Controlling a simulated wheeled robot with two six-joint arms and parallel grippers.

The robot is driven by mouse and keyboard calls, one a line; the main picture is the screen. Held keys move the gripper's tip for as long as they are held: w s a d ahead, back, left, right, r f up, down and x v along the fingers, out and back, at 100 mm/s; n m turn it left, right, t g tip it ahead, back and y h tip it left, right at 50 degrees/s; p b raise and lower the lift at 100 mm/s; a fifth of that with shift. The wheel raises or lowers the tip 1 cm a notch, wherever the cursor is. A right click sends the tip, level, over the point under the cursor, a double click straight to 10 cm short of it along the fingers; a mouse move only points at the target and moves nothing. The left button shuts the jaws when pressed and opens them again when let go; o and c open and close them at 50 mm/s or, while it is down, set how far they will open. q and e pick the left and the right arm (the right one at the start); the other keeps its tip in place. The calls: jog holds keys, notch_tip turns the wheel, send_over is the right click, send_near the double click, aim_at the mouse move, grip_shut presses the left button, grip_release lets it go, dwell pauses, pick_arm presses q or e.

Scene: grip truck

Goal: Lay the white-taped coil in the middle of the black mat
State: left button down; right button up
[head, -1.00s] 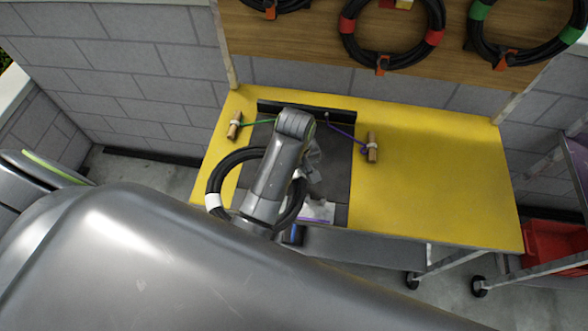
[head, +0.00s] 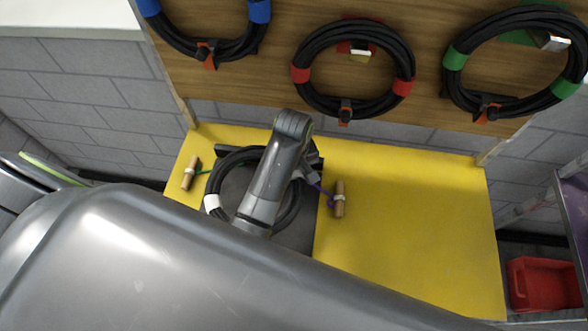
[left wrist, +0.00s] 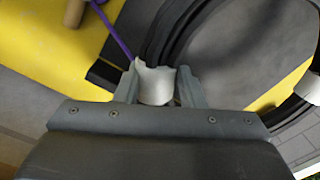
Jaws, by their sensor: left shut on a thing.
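The black coil (head: 214,181) has white tape (head: 211,203) on its left side in the head view. A second white-taped part (left wrist: 156,85) sits between the fingers in the left wrist view. My left gripper (head: 302,172) is shut on the coil at this part, on its right side. The coil hangs over the black mat (head: 301,236), reaching towards the mat's back and left edges. I cannot tell whether any of it touches the mat. My arm hides part of the coil and the mat's middle. My right gripper is not in view.
The mat lies on a yellow table (head: 410,220), clear on the right. Wooden pegs with a green cord (head: 190,173) and a purple cord (head: 339,199) flank the mat. Blue-, red- (head: 352,70) and green-taped coils hang on the board behind. A red bin (head: 543,284) stands at right.

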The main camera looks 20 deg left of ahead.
pick_arm(q)
jog(key=shift+s+f, duration=0.2)
jog(key=shift+f, duration=0.4)
notch_tip(320, 180, down, 4)
jog(key=shift+w+f, duration=0.1)
jog(key=shift+f, duration=1.7)
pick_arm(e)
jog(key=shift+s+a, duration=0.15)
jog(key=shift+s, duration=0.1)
pick_arm(q)
jog(key=c, duration=0.9)
grip_release()
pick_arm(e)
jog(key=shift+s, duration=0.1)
pick_arm(q)
jog(key=shift+o, duration=0.2)
jog(key=shift+f, duration=0.1)
